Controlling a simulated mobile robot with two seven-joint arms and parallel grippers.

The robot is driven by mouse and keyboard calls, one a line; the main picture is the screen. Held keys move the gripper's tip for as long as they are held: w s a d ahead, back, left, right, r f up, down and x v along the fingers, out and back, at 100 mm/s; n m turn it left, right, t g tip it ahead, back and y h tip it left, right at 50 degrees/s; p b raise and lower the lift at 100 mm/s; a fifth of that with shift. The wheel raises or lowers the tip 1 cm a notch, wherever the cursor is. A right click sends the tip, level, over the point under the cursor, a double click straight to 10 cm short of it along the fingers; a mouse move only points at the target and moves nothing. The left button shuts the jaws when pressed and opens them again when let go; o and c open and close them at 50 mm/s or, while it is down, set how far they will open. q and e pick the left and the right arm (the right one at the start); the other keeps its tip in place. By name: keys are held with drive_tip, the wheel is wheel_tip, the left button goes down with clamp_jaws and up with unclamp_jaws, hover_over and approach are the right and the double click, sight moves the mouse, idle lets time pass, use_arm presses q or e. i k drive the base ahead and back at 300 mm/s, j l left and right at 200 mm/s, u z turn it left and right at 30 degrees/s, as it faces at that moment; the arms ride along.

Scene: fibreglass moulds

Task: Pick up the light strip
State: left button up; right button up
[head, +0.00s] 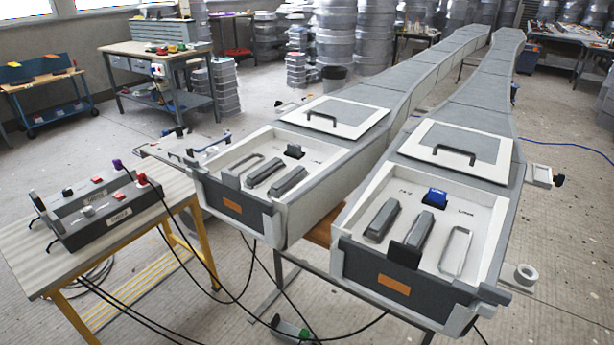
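I cannot tell for sure which thing is the light strip. Two long mould boxes stand side by side. The left box (232,205) holds two grey bars, one in the middle (263,172) and one to its right (288,180), beside a pale looped outline. The right box (395,284) holds a grey bar at left (382,219), a second bar (413,233) partly hidden behind a black upright piece (406,252), and a pale looped frame (455,251). Neither of my grippers is in view.
A table (150,205) with two control boxes (105,210) stands at left, its black cables hanging toward the floor. A workbench (155,52) is behind. A lidded panel with a handle (455,155) covers part of the right box. Open floor lies at left and right.

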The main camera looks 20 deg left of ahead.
sight(276, 190)
drive_tip(key=j+z, duration=0.35)
drive_tip(key=j, duration=0.55)
drive_tip(key=j+z, duration=0.15)
drive_tip(key=j, duration=1.65)
